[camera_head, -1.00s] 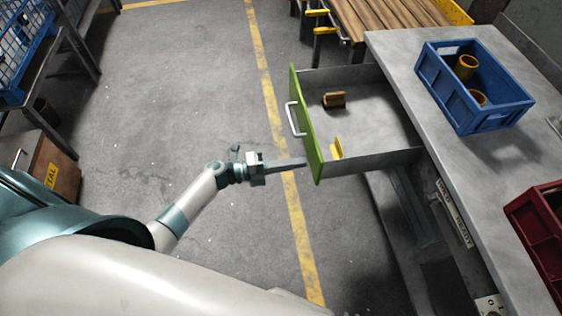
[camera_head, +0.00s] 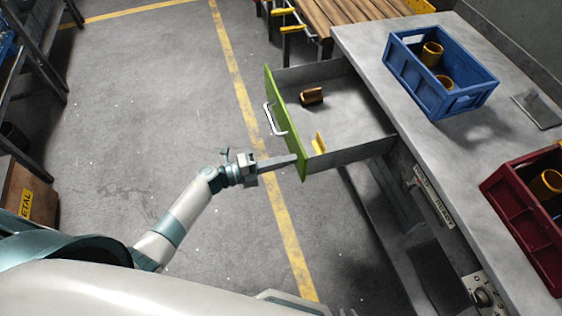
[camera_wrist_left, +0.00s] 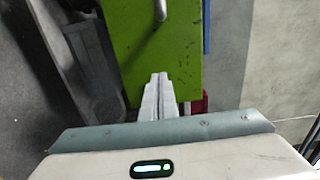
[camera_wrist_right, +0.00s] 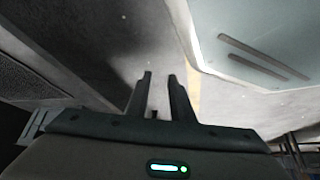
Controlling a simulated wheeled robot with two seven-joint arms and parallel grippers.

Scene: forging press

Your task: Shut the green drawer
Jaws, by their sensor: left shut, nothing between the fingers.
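The green drawer front (camera_head: 288,135) stands pulled out from the grey workbench, with its pale handle (camera_head: 275,119) facing left. The drawer holds a brown block (camera_head: 311,96) and a small yellow piece (camera_head: 319,143). My left gripper (camera_head: 294,160) is shut and empty, its tips at the lower near part of the green front, below the handle. In the left wrist view the shut fingers (camera_wrist_left: 159,80) point at the green front (camera_wrist_left: 155,45); the tips look at or very near its surface. My right gripper (camera_wrist_right: 160,77) is open and empty, showing only in the right wrist view.
On the grey workbench top (camera_head: 440,150) stand a blue crate (camera_head: 440,85) and a red crate (camera_head: 525,225) with yellow rings. A slatted wooden bench (camera_head: 360,20) lies beyond the drawer. The floor left of the drawer is clear.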

